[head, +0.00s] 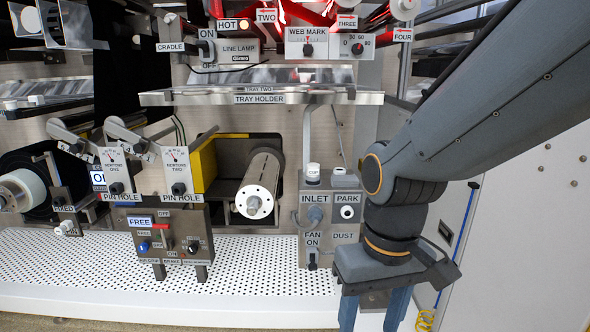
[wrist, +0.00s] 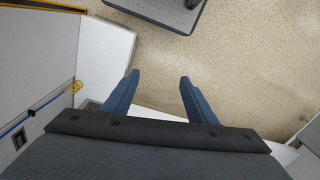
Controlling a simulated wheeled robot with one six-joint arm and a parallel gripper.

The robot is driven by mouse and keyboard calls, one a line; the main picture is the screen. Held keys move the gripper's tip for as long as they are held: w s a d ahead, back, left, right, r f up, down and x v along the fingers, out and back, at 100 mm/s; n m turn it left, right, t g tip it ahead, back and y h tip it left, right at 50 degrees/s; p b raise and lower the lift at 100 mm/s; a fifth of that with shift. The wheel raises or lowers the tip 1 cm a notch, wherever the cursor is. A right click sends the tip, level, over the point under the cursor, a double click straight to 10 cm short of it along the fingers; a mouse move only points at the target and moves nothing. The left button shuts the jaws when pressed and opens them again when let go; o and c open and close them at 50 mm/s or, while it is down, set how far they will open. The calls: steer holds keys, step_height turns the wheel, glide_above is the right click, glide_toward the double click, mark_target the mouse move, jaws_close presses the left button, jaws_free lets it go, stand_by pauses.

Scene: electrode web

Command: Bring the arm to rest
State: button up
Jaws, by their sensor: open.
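My gripper (head: 375,310) hangs at the lower right of the head view, pointing down, with its two blue fingers apart. In the wrist view my gripper (wrist: 157,82) is open and empty, with speckled floor showing between and beyond its fingers. The fingertips touch nothing that I can see. My grey arm reaches in from the upper right of the head view and bends down to the gripper. The lower ends of the fingers are cut off by the head view's bottom edge.
Left of my gripper stands the INLET and PARK panel (head: 330,240) on a white perforated deck (head: 240,285). A metal roller (head: 258,190) and the tray holder (head: 262,97) are farther left. A white side panel (head: 520,240) is at right. Open floor (wrist: 240,70) lies below.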

steer(key=d+r+m+p, duration=0.2)
steer(key=d+r+p, duration=0.6)
steer(key=p, duration=0.6)
steer(key=shift+s+r+h, duration=0.25)
steer(key=shift+r+h, duration=0.05)
